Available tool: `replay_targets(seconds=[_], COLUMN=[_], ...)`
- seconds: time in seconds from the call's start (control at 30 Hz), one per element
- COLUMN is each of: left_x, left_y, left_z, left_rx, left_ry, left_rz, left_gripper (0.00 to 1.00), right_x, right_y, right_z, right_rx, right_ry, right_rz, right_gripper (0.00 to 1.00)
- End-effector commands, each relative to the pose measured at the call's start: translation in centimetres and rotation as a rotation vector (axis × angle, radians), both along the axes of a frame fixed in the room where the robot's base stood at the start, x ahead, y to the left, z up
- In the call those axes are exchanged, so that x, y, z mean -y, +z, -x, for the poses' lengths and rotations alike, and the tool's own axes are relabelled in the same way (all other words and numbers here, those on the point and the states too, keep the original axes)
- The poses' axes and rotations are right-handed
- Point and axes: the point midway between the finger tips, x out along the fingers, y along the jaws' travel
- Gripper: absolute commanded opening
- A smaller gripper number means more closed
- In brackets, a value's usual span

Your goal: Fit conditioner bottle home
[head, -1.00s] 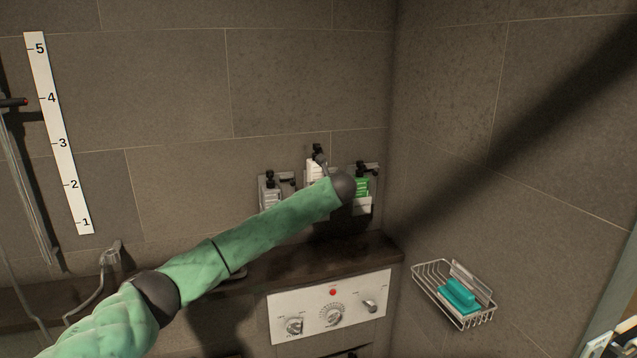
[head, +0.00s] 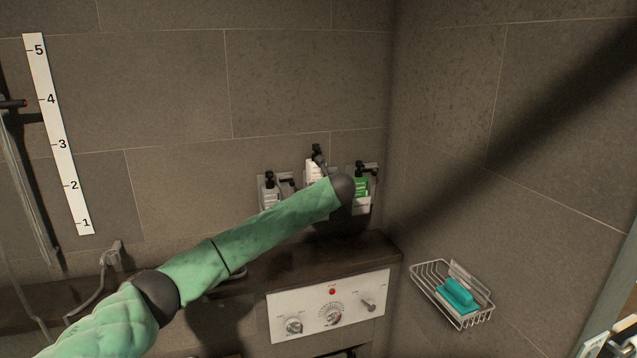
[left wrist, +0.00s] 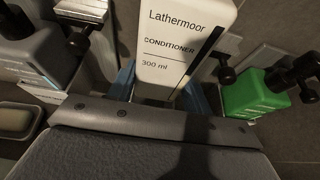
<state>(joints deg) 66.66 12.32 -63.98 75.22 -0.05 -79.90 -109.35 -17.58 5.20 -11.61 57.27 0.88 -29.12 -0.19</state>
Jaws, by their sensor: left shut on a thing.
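The white conditioner bottle (left wrist: 182,42), labelled Lathermoor CONDITIONER 300 ml, stands between the fingers of my left gripper (left wrist: 160,88) in the left wrist view. The gripper is shut on it. In the head view the bottle (head: 313,170) shows beside my wrist, roughly upright, in the middle of a row at the wall. Its base and the fingers are hidden there by my arm, so I cannot tell how it sits in its holder. My right gripper is in neither view.
A green bottle (head: 361,187) stands in a wall holder to the right, and another bottle (head: 270,196) to the left, both close by. Below are a dark ledge (head: 365,248) and a white control panel (head: 352,300). A wire basket (head: 428,283) holds teal soap (head: 458,294).

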Motion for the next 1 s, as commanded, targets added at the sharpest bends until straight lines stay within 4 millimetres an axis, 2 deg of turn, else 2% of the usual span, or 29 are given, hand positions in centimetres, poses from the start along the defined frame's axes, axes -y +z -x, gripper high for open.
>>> replay_targets(seconds=[0.47,1.0], left_x=[0.0,0.0], left_y=[0.0,-1.1], left_z=[0.0,0.0], left_rx=[0.001,0.000], left_ry=[0.000,0.000], left_rz=[0.000,0.000], left_gripper=[0.00,0.00], right_x=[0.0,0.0], right_y=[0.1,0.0], right_z=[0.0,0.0], right_rx=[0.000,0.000], right_ry=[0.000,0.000], right_rz=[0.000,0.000], right_gripper=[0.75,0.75])
